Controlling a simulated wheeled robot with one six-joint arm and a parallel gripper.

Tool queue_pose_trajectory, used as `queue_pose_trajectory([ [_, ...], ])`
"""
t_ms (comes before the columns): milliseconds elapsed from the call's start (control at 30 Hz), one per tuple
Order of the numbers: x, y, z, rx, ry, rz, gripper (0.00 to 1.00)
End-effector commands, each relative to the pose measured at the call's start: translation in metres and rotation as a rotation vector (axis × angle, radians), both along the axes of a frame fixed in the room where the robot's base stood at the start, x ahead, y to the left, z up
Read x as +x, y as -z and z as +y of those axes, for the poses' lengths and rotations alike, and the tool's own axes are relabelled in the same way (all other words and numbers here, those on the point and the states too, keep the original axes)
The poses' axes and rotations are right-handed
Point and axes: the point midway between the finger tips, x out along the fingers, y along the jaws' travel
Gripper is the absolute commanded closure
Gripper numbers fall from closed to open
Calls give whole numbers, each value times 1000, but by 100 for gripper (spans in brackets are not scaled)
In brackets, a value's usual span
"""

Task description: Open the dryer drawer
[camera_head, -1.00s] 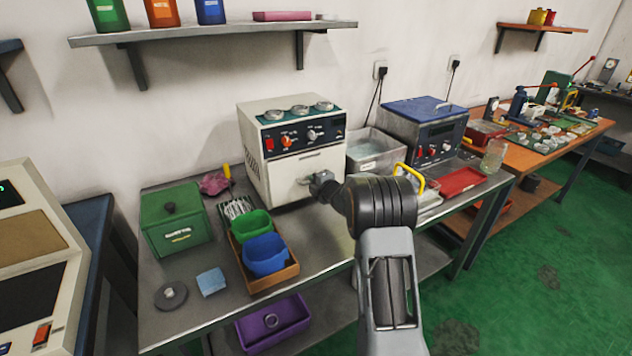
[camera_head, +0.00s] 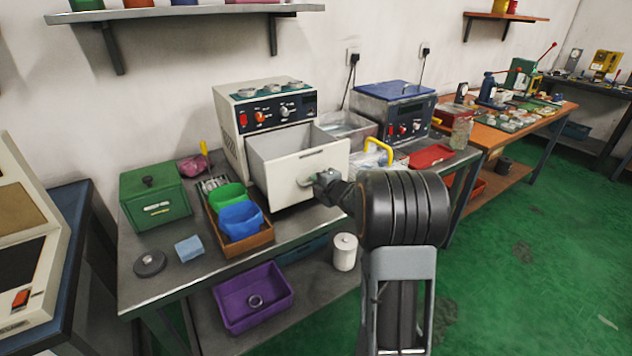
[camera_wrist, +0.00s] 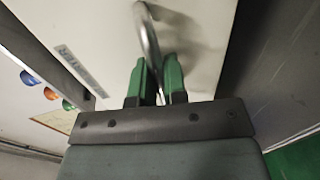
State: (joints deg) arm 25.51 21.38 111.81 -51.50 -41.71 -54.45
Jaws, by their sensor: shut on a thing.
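The dryer (camera_head: 270,120) is a cream box with a dark control panel, standing on the steel bench. Its drawer (camera_head: 297,174) is pulled well out toward me, and its grey inside shows from above. My gripper (camera_head: 322,183) is at the drawer's front. In the wrist view my gripper's green fingers (camera_wrist: 155,80) are shut on the curved metal handle (camera_wrist: 148,30) of the drawer. The drawer's white front (camera_wrist: 100,35) fills much of that view.
A wooden tray (camera_head: 262,238) with green and blue bins is left of the drawer. A green box (camera_head: 152,200) stands further left. An ultrasonic-type unit with a blue lid (camera_head: 395,90) and a yellow-handled basket (camera_head: 378,145) are to the right. A purple bin (camera_head: 235,310) sits on the lower shelf.

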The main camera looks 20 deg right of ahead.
Motion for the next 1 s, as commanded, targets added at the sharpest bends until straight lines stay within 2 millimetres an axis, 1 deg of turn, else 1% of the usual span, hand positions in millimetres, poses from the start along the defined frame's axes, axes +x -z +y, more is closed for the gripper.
queue_pose_trajectory([
  [333, -2, 0, -2, -1, -1, -1, 100],
  [367, -2, 0, -2, -1, -1, -1, 87],
  [600, -2, 0, -4, -1, 3, 0, 64],
  [867, -3, 0, -4, -1, 4, 0, 64],
  [1000, -15, -3, -6, -1, 5, 0, 64],
])
